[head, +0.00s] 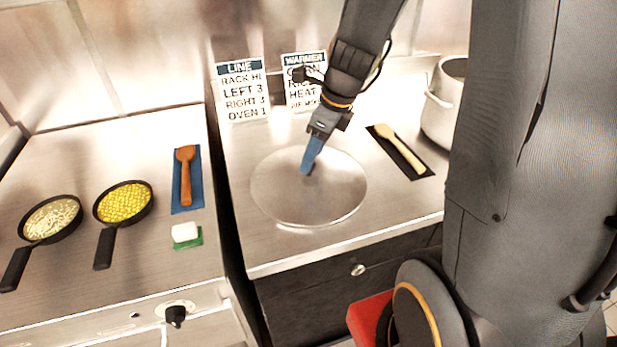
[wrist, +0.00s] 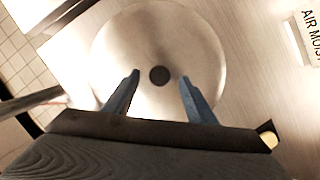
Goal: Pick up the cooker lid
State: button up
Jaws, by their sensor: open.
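The cooker lid (head: 270,195) is a round, shiny steel disc on the right-hand steel counter in the head view. It also shows in the wrist view (wrist: 120,50), with a dark round knob (wrist: 159,75) at its middle. My gripper (head: 309,168) points down over the lid in the head view and hides most of the knob. In the wrist view my gripper (wrist: 159,82) has its two blue fingers apart, one to each side of the knob. Nothing is held. I cannot tell the exact height of the fingertips above the lid.
Two signs (head: 242,90) stand behind. On the left counter are two pans (head: 124,203), a brown spatula (head: 186,175) and a white block (head: 185,232). A gap separates the counters.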

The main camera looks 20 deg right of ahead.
jog(key=shift+x, duration=1.05)
grip_shut()
jog(key=shift+r, duration=0.15)
